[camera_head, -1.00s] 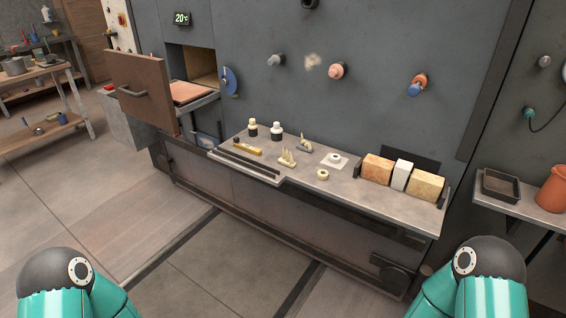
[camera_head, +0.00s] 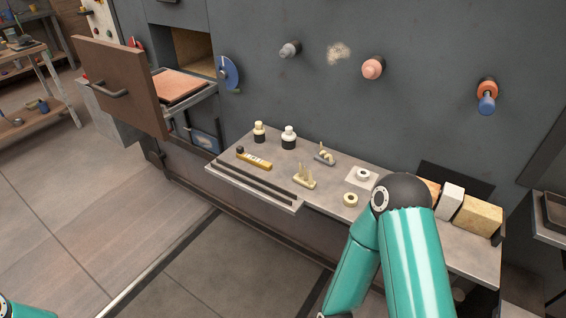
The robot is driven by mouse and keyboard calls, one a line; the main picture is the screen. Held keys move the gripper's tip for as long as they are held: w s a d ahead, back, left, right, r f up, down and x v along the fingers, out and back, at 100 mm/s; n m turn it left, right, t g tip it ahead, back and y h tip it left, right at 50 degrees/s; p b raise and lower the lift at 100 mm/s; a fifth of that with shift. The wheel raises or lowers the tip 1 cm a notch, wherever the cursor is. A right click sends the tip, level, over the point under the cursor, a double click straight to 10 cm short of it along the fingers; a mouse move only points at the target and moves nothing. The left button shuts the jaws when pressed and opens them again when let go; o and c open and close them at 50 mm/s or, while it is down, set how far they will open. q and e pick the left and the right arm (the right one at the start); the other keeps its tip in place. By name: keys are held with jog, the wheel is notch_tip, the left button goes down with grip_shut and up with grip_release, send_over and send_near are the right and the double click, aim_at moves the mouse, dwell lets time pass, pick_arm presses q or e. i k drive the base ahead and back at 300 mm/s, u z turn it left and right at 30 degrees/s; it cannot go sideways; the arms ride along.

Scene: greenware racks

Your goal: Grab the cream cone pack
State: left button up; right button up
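The cream cone pack (camera_head: 304,181) stands on the grey shelf (camera_head: 327,189) of the kiln, near its front edge, with several thin pointed cones rising from a cream base. Behind it and a little right is another cone pack (camera_head: 324,156) with a grey base and bent cream cones. Neither of my grippers shows in the picture. My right arm's upper links cover the right part of the shelf, and only a sliver of my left arm shows at the bottom left corner. Nothing is seen touching the cone pack.
A yellow-and-black tool (camera_head: 254,159) and two small bottles (camera_head: 288,138) stand left of and behind the pack. A cream ring (camera_head: 350,199) and a white card (camera_head: 361,177) lie to its right. Bricks (camera_head: 478,215) sit at the right end. An open drawer door (camera_head: 119,88) juts out left.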

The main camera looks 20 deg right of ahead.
aim_at(303, 180)
jog(key=z, duration=0.1)
jog(key=i, duration=0.8)
jog(key=z, duration=0.6)
